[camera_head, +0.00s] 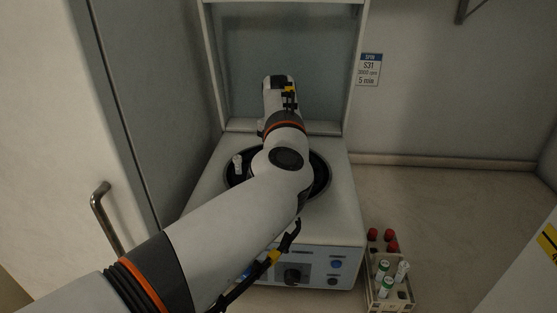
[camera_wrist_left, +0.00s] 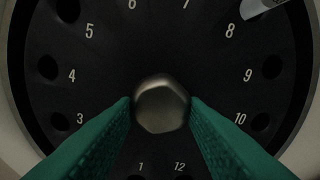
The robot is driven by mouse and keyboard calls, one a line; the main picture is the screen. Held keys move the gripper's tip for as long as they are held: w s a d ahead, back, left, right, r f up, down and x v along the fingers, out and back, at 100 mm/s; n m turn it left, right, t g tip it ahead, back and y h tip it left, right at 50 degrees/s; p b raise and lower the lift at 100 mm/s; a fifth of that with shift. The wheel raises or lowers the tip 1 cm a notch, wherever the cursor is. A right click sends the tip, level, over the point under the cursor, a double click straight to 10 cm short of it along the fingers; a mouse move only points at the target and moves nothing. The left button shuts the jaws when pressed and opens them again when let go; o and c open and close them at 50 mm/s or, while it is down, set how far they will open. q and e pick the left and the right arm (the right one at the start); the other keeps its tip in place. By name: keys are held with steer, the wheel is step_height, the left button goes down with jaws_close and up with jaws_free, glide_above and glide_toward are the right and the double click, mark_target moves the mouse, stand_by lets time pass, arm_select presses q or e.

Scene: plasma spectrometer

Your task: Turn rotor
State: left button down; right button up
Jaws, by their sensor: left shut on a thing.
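The black rotor (camera_wrist_left: 110,50) fills the left wrist view, with numbered holes around its rim. In the head view only the edge of the rotor (camera_head: 322,175) shows around my left arm. A grey hexagonal hub (camera_wrist_left: 161,100) stands at the rotor's centre. My left gripper (camera_wrist_left: 161,106) has its green fingers on either side of the hub and is shut on it. A pale tube (camera_wrist_left: 262,8) sits in a hole near number 8; it also shows at the left of the rotor in the head view (camera_head: 238,163). The left gripper is hidden by the arm there.
The white centrifuge (camera_head: 345,215) has its lid (camera_head: 240,65) raised behind and a control panel (camera_head: 320,268) in front. A rack (camera_head: 392,298) of red- and green-capped tubes stands at its right. A sign (camera_head: 369,70) hangs behind; the counter at right (camera_head: 450,200) is clear.

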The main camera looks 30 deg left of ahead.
arm_select(q)
steer(key=shift+a+r+n+b, duration=0.15)
steer(key=shift+n+b, duration=0.2)
steer(key=shift+n, duration=3.55)
steer(key=shift+a+n, duration=0.1)
steer(key=shift+n, duration=4.1)
steer(key=shift+r, duration=0.1)
steer(key=c, duration=1.1)
jaws_free()
steer(key=shift+o, duration=1.1)
steer(key=shift+s+b, duration=0.1)
steer(key=shift+b, duration=0.2)
